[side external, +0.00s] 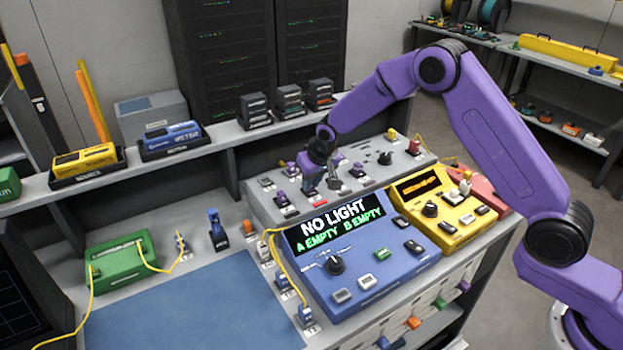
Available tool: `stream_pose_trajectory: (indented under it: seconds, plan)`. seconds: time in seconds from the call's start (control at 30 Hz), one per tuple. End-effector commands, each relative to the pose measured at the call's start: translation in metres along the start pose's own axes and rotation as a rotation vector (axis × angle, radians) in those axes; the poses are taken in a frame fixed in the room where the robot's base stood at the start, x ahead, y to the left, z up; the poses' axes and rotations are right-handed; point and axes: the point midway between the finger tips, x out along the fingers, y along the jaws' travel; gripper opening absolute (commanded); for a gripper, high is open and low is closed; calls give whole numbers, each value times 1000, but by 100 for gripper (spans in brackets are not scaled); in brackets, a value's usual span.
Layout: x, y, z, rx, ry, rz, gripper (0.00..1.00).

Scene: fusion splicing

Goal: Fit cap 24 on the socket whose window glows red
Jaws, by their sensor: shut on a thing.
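My gripper (318,178) points down over the grey panel (255,208) behind the blue box. It is shut on a small part that is mostly hidden between its fingers. I cannot read a number on it, so I cannot tell whether it is cap 24. Several small dark, purple and white fittings stand in rows on the grey panel around the gripper.
A blue box (366,272) reads "NO LIGHT, A EMPTY B EMPTY". A yellow box (452,222) stands to its right. A green box (118,262) with yellow fibre is at the left. A blue mat (185,315) lies clear in front. Black racked modules (289,101) line the shelf behind.

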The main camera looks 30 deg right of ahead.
Motion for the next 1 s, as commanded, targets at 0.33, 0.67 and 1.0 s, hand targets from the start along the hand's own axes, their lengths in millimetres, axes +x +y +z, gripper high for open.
stream_pose_trajectory:
  seconds: [0.33, 0.67, 1.0]
  plan:
    - [4, 0, 2, 0, 0, 0, 0]
    - [4, 0, 2, 0, 0, 0, 45]
    - [-16, 0, 1, 1, 3, -1, 45]
